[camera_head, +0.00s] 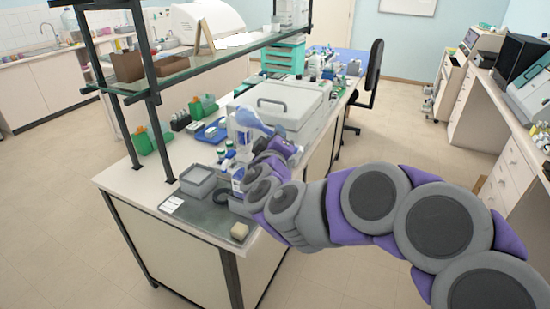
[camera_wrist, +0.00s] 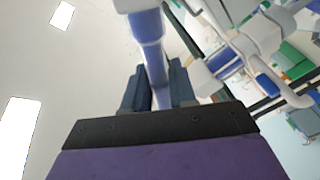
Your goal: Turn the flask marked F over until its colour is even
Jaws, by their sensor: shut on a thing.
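My gripper (camera_wrist: 158,82) is shut on the neck of a clear flask (camera_wrist: 152,58) with blue liquid in it. In the wrist view the neck runs between the two dark fingers, blue along much of its length and paler towards the top edge. In the head view the flask (camera_head: 247,118) is held above the bench, tilted over, with its pale blue body to the left of my gripper (camera_head: 272,138). I cannot read a letter F on it. Whether the blue is even throughout is too small to tell.
A large grey-white box (camera_head: 285,100) stands close behind the flask. A glass shelf (camera_head: 195,68) on dark posts overhangs the bench at left.

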